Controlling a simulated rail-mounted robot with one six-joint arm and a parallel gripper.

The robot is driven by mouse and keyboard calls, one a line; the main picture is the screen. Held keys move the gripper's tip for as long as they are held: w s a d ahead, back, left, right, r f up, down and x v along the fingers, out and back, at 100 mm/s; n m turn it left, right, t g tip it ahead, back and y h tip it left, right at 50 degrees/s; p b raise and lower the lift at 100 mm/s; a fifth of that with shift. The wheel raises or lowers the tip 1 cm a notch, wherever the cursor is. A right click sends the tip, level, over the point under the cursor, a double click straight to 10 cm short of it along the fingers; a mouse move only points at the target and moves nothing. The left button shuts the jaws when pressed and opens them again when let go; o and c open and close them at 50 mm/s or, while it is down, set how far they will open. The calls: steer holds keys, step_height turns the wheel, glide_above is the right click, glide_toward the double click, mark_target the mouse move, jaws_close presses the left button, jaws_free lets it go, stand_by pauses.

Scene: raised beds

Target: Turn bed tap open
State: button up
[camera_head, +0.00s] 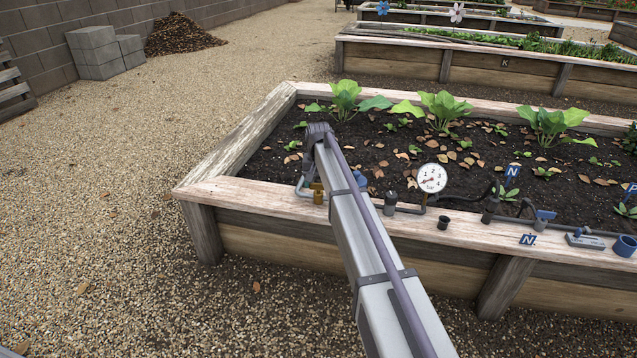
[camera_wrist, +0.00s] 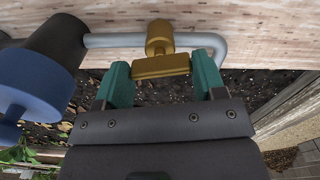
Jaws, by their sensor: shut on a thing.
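The bed tap is brass, with a round body (camera_wrist: 160,36) on a grey pipe (camera_wrist: 110,40) and a flat brass handle (camera_wrist: 162,66) in the wrist view. My gripper (camera_wrist: 162,72) has its two teal fingers on either end of the handle and is shut on it. The handle lies about in line with the pipe, slightly tilted in the picture. In the head view the brass tap (camera_head: 318,194) shows at the bed's front edge, left of my arm. My fingers are hidden behind the arm there.
A dark fitting with a blue part (camera_wrist: 38,85) sits close to the left of my gripper. A pressure gauge (camera_head: 432,178) and a blue-handled valve (camera_head: 544,217) stand along the wooden bed rim (camera_head: 262,193). Leafy plants (camera_head: 440,109) grow behind. Gravel in front is clear.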

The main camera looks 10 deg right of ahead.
steer(key=n, duration=1.2)
steer(key=shift+n, duration=1.8)
steer(key=o, duration=0.9)
steer(key=shift+r, duration=0.1)
